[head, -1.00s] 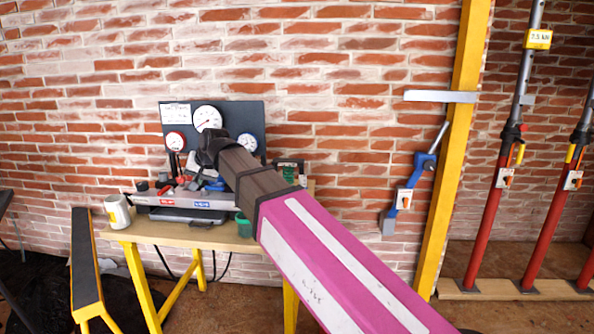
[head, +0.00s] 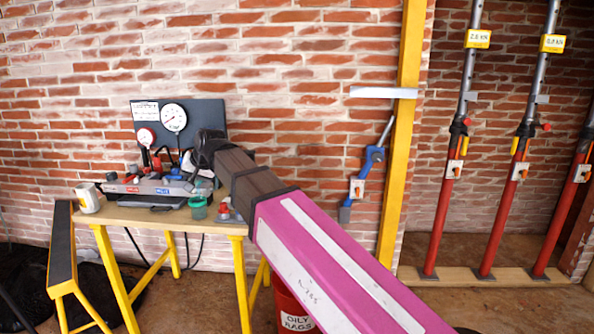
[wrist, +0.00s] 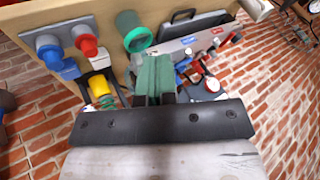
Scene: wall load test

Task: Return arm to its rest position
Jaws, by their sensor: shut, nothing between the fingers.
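My arm with its pink and brown links reaches from the lower right of the head view toward the bench by the brick wall. Its dark end is in front of the gauge panel (head: 205,110), and the fingers cannot be made out there. In the wrist view my gripper (wrist: 154,72) shows as greenish fingers together, with nothing between them. They point toward the bench top, near a green cup (wrist: 137,38). Whether they touch anything cannot be told.
A red bin (head: 290,300) labelled OILY RAGS stands beneath my arm. A yellow post (head: 402,130) and red props (head: 440,215) stand right.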

